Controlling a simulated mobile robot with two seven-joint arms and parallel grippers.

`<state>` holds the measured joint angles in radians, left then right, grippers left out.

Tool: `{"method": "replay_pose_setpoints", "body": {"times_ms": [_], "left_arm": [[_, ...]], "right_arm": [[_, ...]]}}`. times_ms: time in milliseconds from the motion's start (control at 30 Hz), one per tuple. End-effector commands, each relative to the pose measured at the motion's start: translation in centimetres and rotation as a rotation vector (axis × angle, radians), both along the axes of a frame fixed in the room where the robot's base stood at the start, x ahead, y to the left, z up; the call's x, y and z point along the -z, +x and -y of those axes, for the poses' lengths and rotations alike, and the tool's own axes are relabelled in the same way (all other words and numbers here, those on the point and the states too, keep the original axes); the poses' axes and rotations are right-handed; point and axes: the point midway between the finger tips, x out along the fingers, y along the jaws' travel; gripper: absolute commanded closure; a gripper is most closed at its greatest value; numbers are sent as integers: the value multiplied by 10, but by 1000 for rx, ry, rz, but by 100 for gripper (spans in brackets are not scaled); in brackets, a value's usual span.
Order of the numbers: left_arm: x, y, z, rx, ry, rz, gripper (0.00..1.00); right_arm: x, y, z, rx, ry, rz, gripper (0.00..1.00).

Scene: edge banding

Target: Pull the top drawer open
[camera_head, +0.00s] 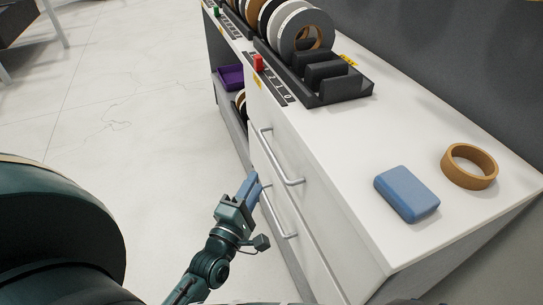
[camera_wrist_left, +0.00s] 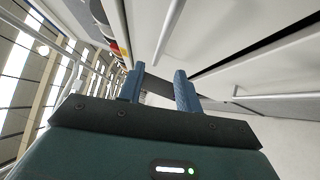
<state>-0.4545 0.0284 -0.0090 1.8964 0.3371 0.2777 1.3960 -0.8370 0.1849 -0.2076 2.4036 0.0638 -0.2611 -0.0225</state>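The white cabinet has a top drawer (camera_head: 264,155) with a long bar handle (camera_head: 280,160). A second bar handle (camera_head: 275,212) is on the drawer front below. My left gripper (camera_head: 254,186) is in front of the cabinet, near the lower end of the top handle in the picture and close to the second handle. In the left wrist view its two blue fingers (camera_wrist_left: 157,88) stand apart, with no handle seen clearly between them. A bar handle (camera_wrist_left: 170,32) and a dark gap between fronts (camera_wrist_left: 255,42) show beyond the fingers. My right gripper is not in view.
On the cabinet top are a blue block (camera_head: 406,193), a brown tape roll (camera_head: 470,166) and a dark rack (camera_head: 346,88) with several rolls (camera_head: 303,33). A purple bin (camera_head: 230,77) sits on an open shelf. The floor (camera_head: 120,110) left of the cabinet is clear.

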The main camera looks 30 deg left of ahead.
Motion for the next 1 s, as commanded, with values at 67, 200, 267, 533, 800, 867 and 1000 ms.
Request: {"method": "replay_pose_setpoints", "body": {"times_ms": [67,200,267,533,800,867,1000], "left_arm": [[-3,17,-1,-2,0,5,66],[-7,47,-3,-1,1,4,66],[-9,60,-4,-1,2,3,66],[-13,99,-6,0,4,-1,66],[-14,109,-7,0,4,-2,66],[-14,109,-7,0,4,-2,66],[-15,108,-7,0,4,-2,69]], "right_arm": [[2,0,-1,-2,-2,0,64],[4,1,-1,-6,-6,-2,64],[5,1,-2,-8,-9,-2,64],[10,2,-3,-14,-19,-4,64],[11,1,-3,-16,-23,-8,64],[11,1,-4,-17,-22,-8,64],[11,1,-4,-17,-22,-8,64]]}}
